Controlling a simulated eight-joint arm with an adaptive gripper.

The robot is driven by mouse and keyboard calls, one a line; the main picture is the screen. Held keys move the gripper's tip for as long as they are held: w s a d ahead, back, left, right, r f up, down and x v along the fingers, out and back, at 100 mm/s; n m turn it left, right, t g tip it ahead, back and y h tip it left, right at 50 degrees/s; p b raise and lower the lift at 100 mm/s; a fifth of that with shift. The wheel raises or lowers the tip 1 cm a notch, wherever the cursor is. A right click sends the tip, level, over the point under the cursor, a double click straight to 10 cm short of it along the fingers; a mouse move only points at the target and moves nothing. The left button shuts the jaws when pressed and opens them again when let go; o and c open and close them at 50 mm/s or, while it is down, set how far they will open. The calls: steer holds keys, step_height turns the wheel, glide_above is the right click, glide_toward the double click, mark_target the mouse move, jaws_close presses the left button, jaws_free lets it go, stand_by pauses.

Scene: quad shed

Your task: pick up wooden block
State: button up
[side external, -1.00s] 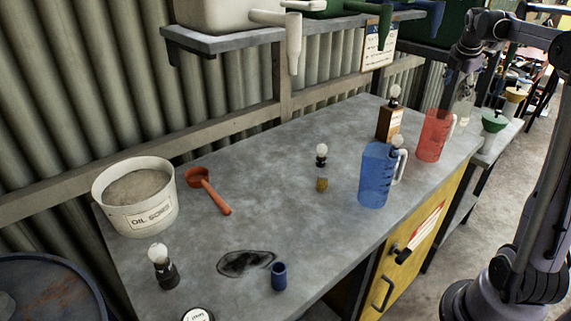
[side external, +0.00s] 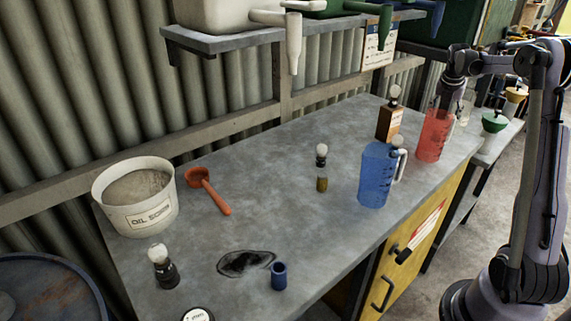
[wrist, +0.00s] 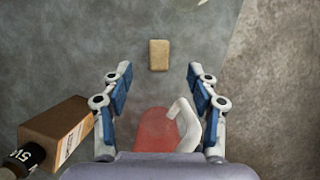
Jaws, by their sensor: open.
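The wooden block (wrist: 159,55) is a small tan rectangle lying flat on the grey bench top in the wrist view. It stands apart from my gripper (wrist: 159,76), just beyond the fingertips in the picture and roughly centred between them. The jaws are open, with a blue-padded finger on each side and nothing gripped. In the side external view my gripper (side external: 458,98) hangs behind the red jug, partly hidden, and I cannot make out the block there.
The red jug (wrist: 158,130) with a pale handle shows low between my fingers; it also shows in the side view (side external: 434,136). A brown bottle (wrist: 55,132) is at lower left. The bench edge (wrist: 228,65) lies to the right. A blue jug (side external: 374,177) stands nearer.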

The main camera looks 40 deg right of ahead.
steer(key=x, duration=0.8)
steer(key=shift+w+d, duration=0.1)
steer(key=c, duration=1.2)
